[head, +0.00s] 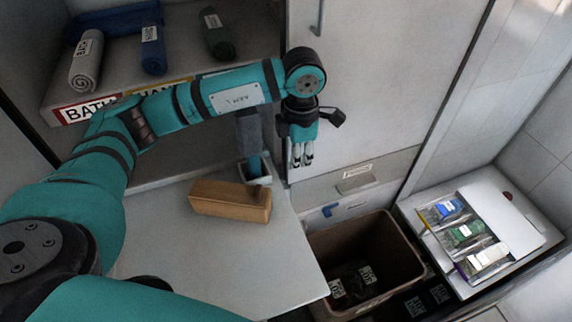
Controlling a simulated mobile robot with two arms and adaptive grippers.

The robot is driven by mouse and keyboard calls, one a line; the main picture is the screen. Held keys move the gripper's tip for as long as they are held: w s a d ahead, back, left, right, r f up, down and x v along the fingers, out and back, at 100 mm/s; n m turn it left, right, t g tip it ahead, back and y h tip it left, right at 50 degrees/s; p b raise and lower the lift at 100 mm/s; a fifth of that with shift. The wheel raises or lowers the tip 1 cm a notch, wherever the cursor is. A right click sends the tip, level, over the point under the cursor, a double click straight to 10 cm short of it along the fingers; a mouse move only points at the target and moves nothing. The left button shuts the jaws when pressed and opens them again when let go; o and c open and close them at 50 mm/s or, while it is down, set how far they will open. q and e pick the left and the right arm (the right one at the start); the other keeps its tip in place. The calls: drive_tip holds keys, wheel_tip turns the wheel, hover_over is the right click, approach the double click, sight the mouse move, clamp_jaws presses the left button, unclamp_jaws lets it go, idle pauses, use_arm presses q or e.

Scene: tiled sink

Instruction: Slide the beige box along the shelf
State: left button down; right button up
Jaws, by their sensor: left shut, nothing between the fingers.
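The beige box (230,200), a long tan block, lies flat on the pale grey shelf (215,258) in the lower middle of the head view. My left gripper (302,160) hangs at the end of the teal arm that comes in from the left. Its fingers point down and are shut with nothing between them. In the picture it is above and to the right of the box and apart from it. My right gripper is not in view.
A small blue-grey container (256,170) stands just behind the box. A brown bin (368,262) is right of the shelf's edge. Rolled towels (152,50) lie on the upper left shelf. A tray with packets (465,235) is at right. The shelf's front is clear.

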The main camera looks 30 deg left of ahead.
use_arm(q)
drive_tip(key=s+f+p, duration=0.1)
drive_tip(key=f, duration=0.2)
drive_tip(key=s+a+f+p, duration=0.1)
drive_tip(key=f+p, duration=0.1)
drive_tip(key=f, duration=0.1)
drive_tip(key=a+f+p, duration=0.1)
drive_tip(key=f+p, duration=0.1)
drive_tip(key=f, duration=0.1)
drive_tip(key=shift+s+a, duration=0.1)
drive_tip(key=shift+s, duration=0.3)
drive_tip(key=shift+s+a+f, duration=0.1)
drive_tip(key=shift+s+a, duration=0.05)
drive_tip(key=shift+s, duration=0.05)
drive_tip(key=shift+f, duration=0.1)
drive_tip(key=shift+w, duration=0.1)
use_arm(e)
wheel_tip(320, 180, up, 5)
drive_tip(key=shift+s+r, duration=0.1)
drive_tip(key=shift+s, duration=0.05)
